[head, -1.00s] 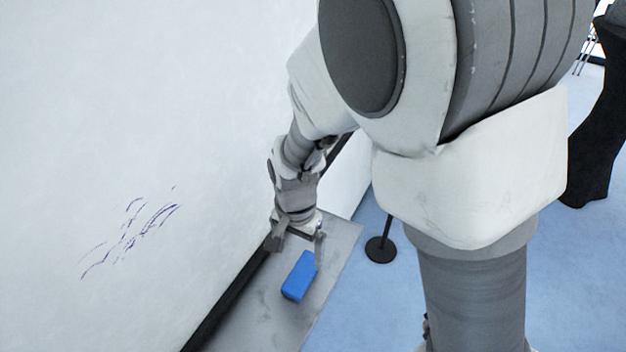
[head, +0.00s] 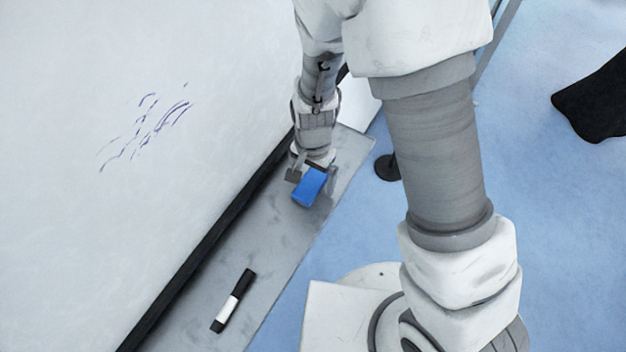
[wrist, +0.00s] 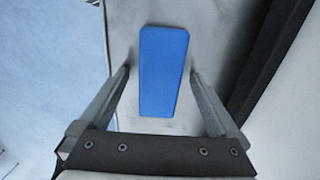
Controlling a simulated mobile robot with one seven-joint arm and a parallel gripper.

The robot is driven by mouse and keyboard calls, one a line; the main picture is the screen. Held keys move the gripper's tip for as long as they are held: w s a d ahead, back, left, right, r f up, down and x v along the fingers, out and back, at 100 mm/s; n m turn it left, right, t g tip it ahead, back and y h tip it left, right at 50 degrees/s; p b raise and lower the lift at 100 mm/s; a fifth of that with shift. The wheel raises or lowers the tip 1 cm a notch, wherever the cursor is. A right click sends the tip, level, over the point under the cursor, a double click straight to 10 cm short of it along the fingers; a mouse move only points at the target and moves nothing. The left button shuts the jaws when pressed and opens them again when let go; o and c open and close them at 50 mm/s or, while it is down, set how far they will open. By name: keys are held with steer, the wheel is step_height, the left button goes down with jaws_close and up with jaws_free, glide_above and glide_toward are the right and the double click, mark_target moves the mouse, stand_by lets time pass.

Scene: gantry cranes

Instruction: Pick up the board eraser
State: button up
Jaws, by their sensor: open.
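The board eraser is a blue block (head: 309,187) on the grey tray (head: 222,245) below the whiteboard. My gripper (head: 309,179) is at the eraser, pointing down at the tray. In the wrist view the eraser (wrist: 163,72) lies between the two fingers of my gripper (wrist: 159,72), lengthwise along them. The fingers are open, with a gap showing on each side of the eraser, and they do not appear to touch it.
A black and white marker (head: 232,300) lies on the tray nearer the camera. The whiteboard (head: 90,90) with blue scribbles rises on the left. Blue floor (head: 540,190) lies to the right, with a dark round stand base (head: 387,167) beyond the tray.

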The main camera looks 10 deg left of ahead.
mark_target(312, 179)
steer(key=shift+c, duration=0.3)
steer(key=c, duration=1.4)
steer(key=shift+r, duration=0.15)
steer(key=shift+r, duration=0.55)
step_height(312, 179, up, 3)
steer(key=shift+a+f, duration=0.1)
steer(key=s+d+r, duration=0.2)
steer(key=d, duration=0.1)
steer(key=s+d+r, duration=0.2)
steer(key=s+d, duration=0.1)
steer(key=s+d+r, duration=0.2)
steer(key=s, duration=0.1)
steer(key=shift+d+r, duration=0.4)
